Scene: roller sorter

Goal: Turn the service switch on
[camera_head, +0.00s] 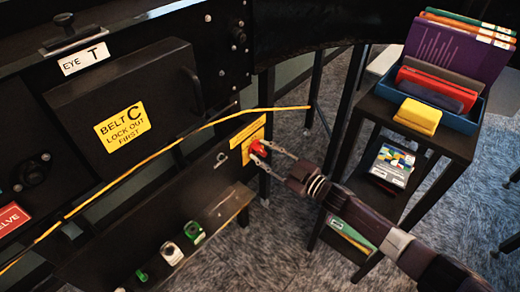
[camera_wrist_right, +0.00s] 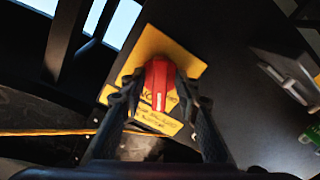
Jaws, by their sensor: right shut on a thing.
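The service switch is a red knob (camera_head: 258,147) on a yellow plate (camera_head: 247,131) at the right end of the black machine panel. In the right wrist view the red knob (camera_wrist_right: 158,85) stands out from the yellow plate (camera_wrist_right: 190,60), between my fingers. My right gripper (camera_head: 263,151) reaches in from the lower right and is shut on the knob, with a finger on each side; it also fills the lower part of the wrist view (camera_wrist_right: 160,105). The lettering on the plate is partly hidden and blurred. My left gripper does not show.
A yellow cord (camera_head: 190,135) runs across the panel to the right. A ledge (camera_head: 215,215) below carries small green and white parts. A black stand (camera_head: 440,140) at the right holds a blue bin (camera_head: 470,122) of books. A lockout cover (camera_head: 150,85) is at the left.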

